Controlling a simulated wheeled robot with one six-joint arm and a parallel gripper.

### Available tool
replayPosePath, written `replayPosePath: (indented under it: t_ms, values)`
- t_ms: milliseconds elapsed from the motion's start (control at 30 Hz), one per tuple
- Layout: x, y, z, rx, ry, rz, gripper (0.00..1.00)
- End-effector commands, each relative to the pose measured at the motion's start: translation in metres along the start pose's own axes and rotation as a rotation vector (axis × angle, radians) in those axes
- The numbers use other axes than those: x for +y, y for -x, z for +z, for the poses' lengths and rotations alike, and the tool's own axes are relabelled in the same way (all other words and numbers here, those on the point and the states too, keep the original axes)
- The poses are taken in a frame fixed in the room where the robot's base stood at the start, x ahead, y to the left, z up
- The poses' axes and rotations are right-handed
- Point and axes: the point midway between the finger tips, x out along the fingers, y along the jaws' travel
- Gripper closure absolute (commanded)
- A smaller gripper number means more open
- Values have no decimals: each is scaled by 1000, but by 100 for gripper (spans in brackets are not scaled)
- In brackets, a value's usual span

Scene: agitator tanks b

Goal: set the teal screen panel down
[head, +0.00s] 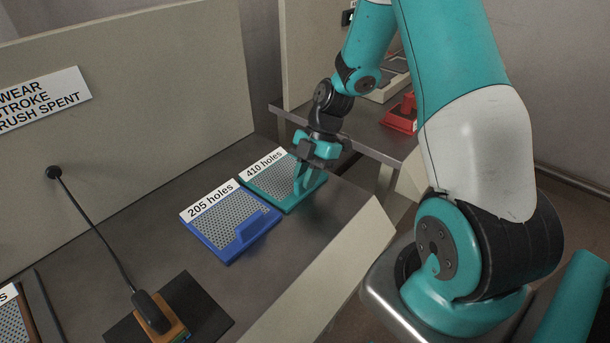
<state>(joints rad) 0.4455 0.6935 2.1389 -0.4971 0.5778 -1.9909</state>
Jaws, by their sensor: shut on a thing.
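The teal screen panel (279,184) is a flat frame with a perforated grey sheet and a white label reading "410 holes". It lies flat at the right end of the dark bench, or so close above it that I cannot see a gap. My gripper (308,172) points down over the panel's right side and is shut on its raised teal handle. The fingers hide part of the handle.
A blue screen panel (229,226) labelled "205 holes" lies just left of the teal one. A corded orange-and-black device (160,316) rests on a dark mat (205,307). A red object (401,115) sits on another bench behind. The bench front right of the blue panel is clear.

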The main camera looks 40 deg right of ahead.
Motion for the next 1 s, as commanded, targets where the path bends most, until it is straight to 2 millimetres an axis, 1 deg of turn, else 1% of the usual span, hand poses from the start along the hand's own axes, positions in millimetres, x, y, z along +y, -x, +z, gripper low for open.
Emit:
replayPosePath:
  t_ms: [233,267,300,367,600,733,867,1000]
  values:
    - [0,-1,1,0,1,2,100]
    - [0,-2,1,0,0,1,81]
    - [0,-1,1,-1,0,1,72]
    - [0,-1,1,0,0,1,58]
    - [0,0,0,0,0,1,58]
    - [1,5,0,-2,0,4,58]
    - [1,25,1,-4,-1,6,58]
    - [1,57,1,-5,0,7,58]
